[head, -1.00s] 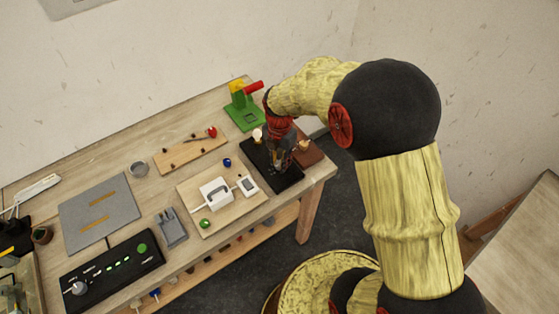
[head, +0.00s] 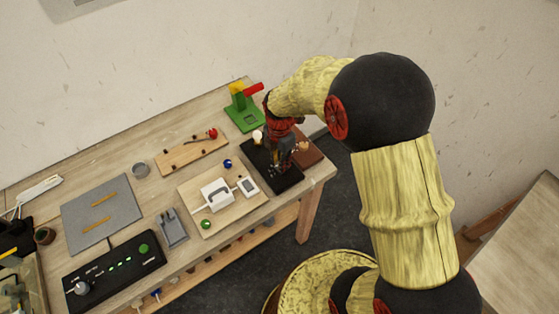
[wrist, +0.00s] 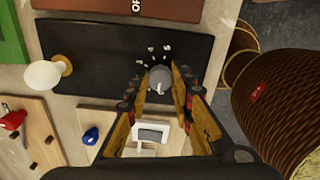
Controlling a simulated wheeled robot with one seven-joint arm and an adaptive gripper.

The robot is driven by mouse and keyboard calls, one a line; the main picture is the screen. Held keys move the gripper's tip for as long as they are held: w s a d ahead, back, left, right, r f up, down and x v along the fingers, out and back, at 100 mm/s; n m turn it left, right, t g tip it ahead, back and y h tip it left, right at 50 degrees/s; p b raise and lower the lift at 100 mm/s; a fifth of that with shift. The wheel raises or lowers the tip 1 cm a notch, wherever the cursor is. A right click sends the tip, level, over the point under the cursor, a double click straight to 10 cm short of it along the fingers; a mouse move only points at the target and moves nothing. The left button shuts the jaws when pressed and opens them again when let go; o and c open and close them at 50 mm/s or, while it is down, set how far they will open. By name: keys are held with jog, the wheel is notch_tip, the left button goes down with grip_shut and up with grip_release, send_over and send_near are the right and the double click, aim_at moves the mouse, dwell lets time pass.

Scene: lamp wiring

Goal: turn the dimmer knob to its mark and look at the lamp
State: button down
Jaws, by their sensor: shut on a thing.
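The dimmer knob (wrist: 159,80) is grey and round with a pale pointer line, on a black panel (wrist: 90,55) with small white marks around the knob's far side. The pointer appears turned toward the bottom of the wrist view, away from those marks. My gripper (wrist: 161,88) has one finger on each side of the knob and is shut on it. The lamp is a round whitish bulb (wrist: 42,75) at the panel's left end; I cannot tell whether it glows. In the head view my gripper (head: 284,160) hides the knob; the bulb (head: 257,136) shows beside it.
A wooden board (head: 190,197) with a white switch box (head: 216,193) stands beside the panel. A green stand with a red handle (head: 245,112) is behind it. A brown block (head: 312,153) lies at the table's right end. The floor is open beyond that edge.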

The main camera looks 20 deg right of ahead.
jog(key=m+p, duration=0.1)
jog(key=m, duration=0.3)
jog(key=shift+r+m, duration=0.1)
jog(key=shift+m, duration=0.2)
jog(key=m+p, duration=0.2)
jog(key=m, duration=0.3)
jog(key=m+p, duration=0.1)
jog(key=m, duration=0.8)
jog(key=shift+m+p, duration=0.3)
jog(key=shift+p, duration=0.05)
jog(key=m, duration=0.4)
jog(key=shift+p, duration=0.3)
jog(key=m, duration=0.5)
jog(key=m+p, duration=0.1)
jog(key=m, duration=0.3)
jog(key=shift+m, duration=2.5)
